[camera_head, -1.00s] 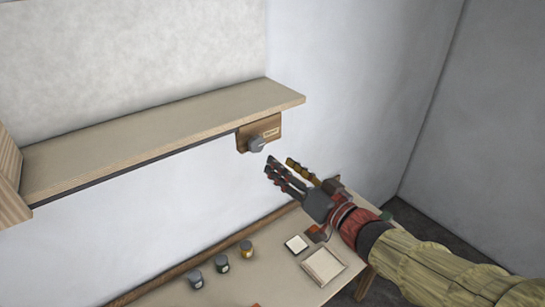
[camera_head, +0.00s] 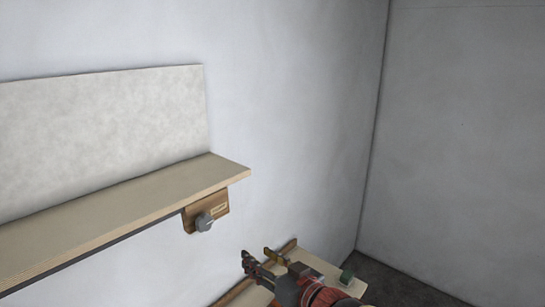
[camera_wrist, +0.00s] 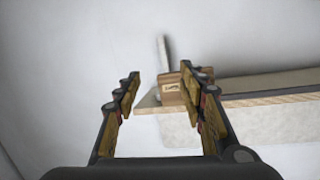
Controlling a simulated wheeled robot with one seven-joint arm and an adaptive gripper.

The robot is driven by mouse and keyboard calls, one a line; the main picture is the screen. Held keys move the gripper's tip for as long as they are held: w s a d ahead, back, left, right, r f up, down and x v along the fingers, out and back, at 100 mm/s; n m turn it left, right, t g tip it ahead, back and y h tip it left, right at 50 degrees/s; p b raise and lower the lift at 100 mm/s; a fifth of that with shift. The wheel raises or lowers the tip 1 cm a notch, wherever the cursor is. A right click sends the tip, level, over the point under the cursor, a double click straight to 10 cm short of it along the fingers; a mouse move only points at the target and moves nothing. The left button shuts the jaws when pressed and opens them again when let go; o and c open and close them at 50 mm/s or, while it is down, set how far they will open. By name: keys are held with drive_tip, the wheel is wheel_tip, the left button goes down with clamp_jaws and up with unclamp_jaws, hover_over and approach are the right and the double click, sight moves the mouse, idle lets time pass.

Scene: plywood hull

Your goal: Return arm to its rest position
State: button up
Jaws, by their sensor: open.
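My gripper (camera_head: 262,262) is at the lower middle of the head view, below and to the right of the grey knob (camera_head: 204,222) on its wooden block (camera_head: 190,215). The block is fixed under the right end of the wall shelf. In the wrist view my gripper (camera_wrist: 165,100) has its fingers wide apart with nothing between them that it holds. The wooden block (camera_wrist: 171,90) shows beyond the fingers, partly covered by the right one. My gripper is apart from the knob and the block.
The shelf (camera_head: 120,205) runs along the wall at left, with a pale panel (camera_head: 100,135) above it. The wall and corner at right are clear.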

drive_tip(key=s+d+f+m+g+h+b, duration=0.1)
drive_tip(key=s+d+f+g+h+b, duration=0.15)
drive_tip(key=d+f+h, duration=0.4)
drive_tip(key=s+d+f+m+g+h+b, duration=0.1)
drive_tip(key=s+d+f+m+h+b, duration=0.2)
drive_tip(key=d+f, duration=0.65)
drive_tip(key=s+d+f+m+g+b, duration=0.1)
drive_tip(key=s+d+f+b, duration=0.2)
drive_tip(key=s+f+b, duration=0.4)
drive_tip(key=s+d+f+m+g+b, duration=0.1)
drive_tip(key=s+d+f+b, duration=0.3)
drive_tip(key=s+f+b, duration=0.4)
drive_tip(key=shift+s+f+g+b, duration=0.25)
drive_tip(key=shift+s+g+b, duration=0.3)
drive_tip(key=shift+s+b, duration=2.25)
drive_tip(key=shift+w+b, duration=0.8)
drive_tip(key=shift+b, duration=0.05)
